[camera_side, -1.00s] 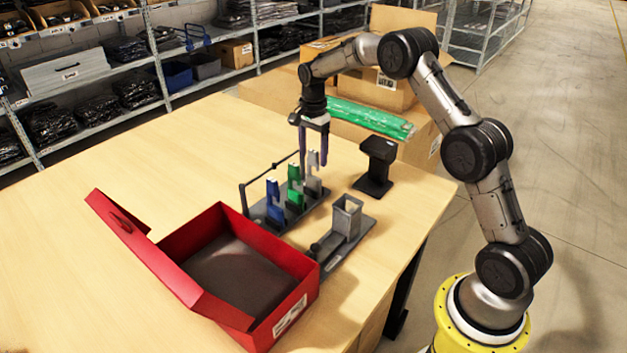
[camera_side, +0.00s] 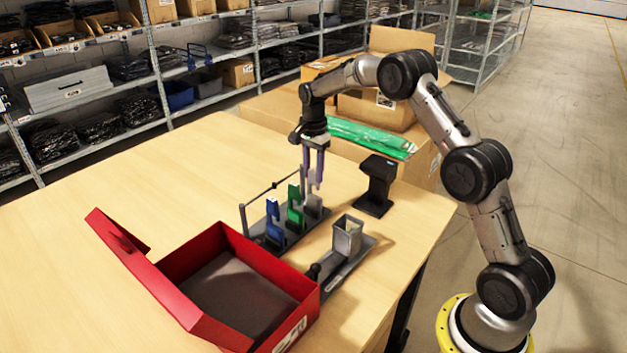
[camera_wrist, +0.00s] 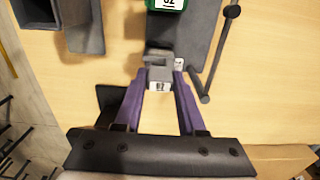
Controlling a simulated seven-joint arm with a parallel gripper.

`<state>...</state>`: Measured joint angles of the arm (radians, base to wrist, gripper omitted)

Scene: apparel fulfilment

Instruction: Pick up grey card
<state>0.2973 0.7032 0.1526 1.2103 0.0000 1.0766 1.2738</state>
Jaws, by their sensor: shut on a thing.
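The grey card (camera_side: 312,186) stands upright in the far slot of the grey card stand (camera_side: 262,240), beside the green card (camera_side: 295,205) and the blue card (camera_side: 273,217). My gripper (camera_side: 315,182) points down over the grey card, its purple fingers around the card's upper part. In the wrist view the fingers of my gripper (camera_wrist: 163,74) close on the sides of the grey card (camera_wrist: 158,85), which bears a white label. The green card (camera_wrist: 166,4) shows at the top edge there. The card's lower part still sits at the stand.
An open red box (camera_side: 180,297) with a dark inside stands at the front left. A small grey bin (camera_side: 347,236) is on a plate right of the stand. A black scanner-like stand (camera_side: 376,185) is close right of my gripper. A thin rail (camera_side: 271,187) runs behind the cards.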

